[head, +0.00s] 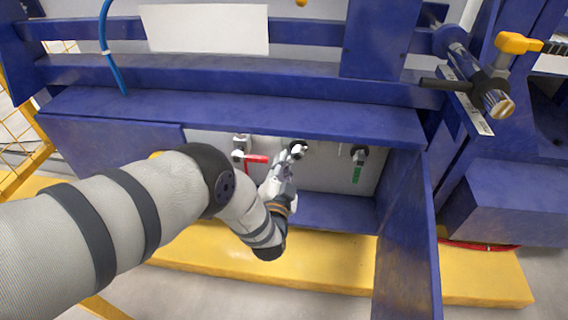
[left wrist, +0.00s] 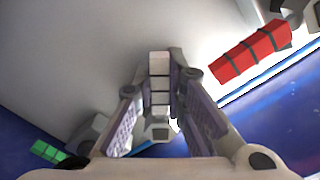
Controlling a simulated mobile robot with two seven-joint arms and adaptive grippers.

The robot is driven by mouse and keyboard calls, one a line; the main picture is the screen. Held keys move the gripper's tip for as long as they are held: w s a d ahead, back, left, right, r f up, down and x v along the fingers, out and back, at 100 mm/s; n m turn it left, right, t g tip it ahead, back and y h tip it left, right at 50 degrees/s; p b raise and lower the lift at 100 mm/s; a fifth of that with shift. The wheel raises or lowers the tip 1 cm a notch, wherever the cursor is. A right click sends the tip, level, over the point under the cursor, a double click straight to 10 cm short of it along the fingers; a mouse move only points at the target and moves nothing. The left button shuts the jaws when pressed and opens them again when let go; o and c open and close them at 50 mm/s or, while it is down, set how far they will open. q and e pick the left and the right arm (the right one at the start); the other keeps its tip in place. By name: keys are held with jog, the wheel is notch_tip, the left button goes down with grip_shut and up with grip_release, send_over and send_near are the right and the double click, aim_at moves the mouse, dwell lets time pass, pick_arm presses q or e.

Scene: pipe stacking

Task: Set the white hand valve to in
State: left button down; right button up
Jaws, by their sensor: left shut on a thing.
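The white hand valve's handle (left wrist: 159,92) lies between the fingers of my left gripper (left wrist: 159,68) in the left wrist view. The gripper is shut on it, with a finger along each side. In the head view, my left gripper (head: 290,167) reaches into the blue cabinet's opening, at the middle of three valves. There the white handle (head: 298,149) is mostly hidden by the gripper, so its exact angle is hard to tell. My right gripper is not in view.
A red valve handle (head: 257,159) points sideways just left of my gripper. A green handle (head: 357,173) hangs down to the right. The blue cabinet's side panel (head: 405,240) stands at the right. A yellow-handled valve (head: 517,43) is at the upper right.

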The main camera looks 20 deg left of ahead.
pick_arm(q)
jog(key=c, duration=1.6)
grip_release()
